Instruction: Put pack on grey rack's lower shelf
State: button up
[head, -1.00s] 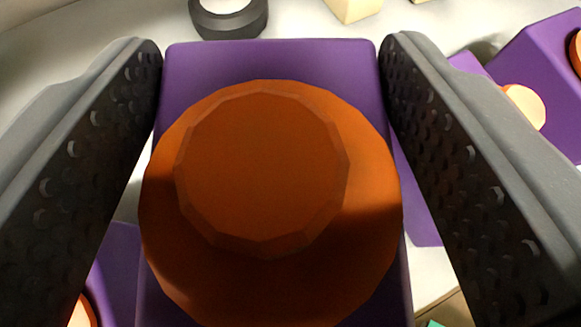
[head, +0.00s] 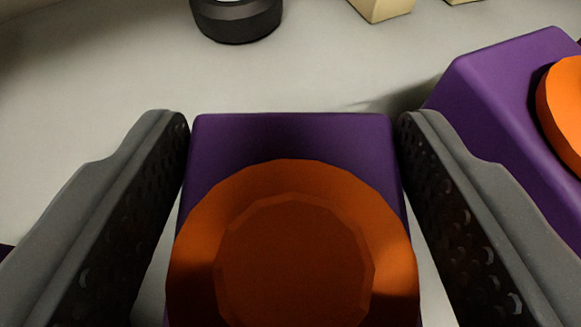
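A purple pack (head: 290,138) with a big round orange knob (head: 295,245) on its face fills the lower middle of the head view. My gripper (head: 294,120) has one grey finger against each side of the pack, with the fingertips level with its far edge. It is shut on the pack. The near end of the pack is cut off by the bottom of the picture. I cannot tell whether the pack touches the pale grey surface (head: 100,95) below. I cannot tell if that surface belongs to the grey rack.
Another purple pack (head: 495,95) with an orange knob (head: 565,110) stands close on the right. A black ring-shaped object (head: 237,22) is at the top, and a cream block (head: 383,8) is at the top right. The pale surface at upper left is clear.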

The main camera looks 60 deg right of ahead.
jog(key=o, duration=0.4)
jog(key=shift+r, duration=0.1)
jog(key=p+v, duration=0.3)
jog(key=v, duration=0.9)
jog(key=shift+s, duration=0.1)
